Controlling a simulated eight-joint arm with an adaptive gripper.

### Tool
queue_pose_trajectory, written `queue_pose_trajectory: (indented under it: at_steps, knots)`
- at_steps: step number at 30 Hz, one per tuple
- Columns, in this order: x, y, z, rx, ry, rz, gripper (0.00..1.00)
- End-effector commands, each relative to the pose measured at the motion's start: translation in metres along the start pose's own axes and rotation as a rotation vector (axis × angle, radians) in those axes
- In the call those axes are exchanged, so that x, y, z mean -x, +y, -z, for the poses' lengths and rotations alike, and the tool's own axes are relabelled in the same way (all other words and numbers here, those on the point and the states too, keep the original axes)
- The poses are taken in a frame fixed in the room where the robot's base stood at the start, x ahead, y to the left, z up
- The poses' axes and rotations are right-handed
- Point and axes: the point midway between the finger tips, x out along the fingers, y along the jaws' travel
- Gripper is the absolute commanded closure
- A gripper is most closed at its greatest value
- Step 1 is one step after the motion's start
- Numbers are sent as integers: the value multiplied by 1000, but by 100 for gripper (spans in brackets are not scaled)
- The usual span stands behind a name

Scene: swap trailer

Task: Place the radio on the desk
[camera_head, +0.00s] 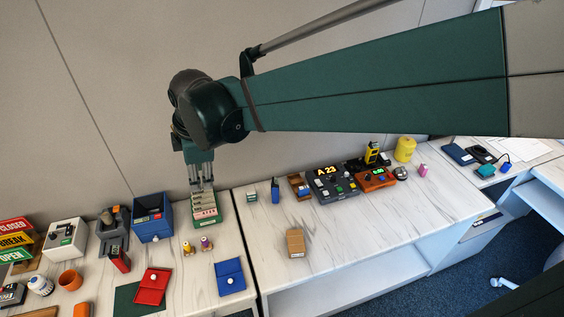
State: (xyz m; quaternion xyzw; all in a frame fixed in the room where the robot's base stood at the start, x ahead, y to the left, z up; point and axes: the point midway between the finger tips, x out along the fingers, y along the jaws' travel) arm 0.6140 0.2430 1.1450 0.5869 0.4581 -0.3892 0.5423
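I cannot tell for sure which thing is the radio. A small upright black and blue handset (275,190) with a stub on top stands near the left end of the right marble-topped counter (340,232). A yellow and black handset (371,153) stands farther back on that counter, behind an orange device (375,180). My gripper (203,186) points down at a green and cream slotted rack (206,211) on the left counter. Its fingertips are at or just above the rack's top; contact is unclear, and no held thing can be made out.
A blue bin (152,218) stands left of the rack, and two small figures (198,246) stand in front of it. A dark console (331,184) reading "A 23" and a yellow canister (405,149) are on the right counter. That counter's front is mostly clear around a cardboard box (296,243).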

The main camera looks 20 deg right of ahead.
Motion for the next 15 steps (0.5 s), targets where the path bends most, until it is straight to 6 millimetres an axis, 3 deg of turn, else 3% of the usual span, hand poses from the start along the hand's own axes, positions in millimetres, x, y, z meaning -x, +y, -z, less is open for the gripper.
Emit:
queue_pose_trajectory:
  at_steps: [3, 15]
  knots:
    - [14, -10, -27, -129, 1, -28, 67]
    - [50, -50, -103, -562, 20, -124, 67]
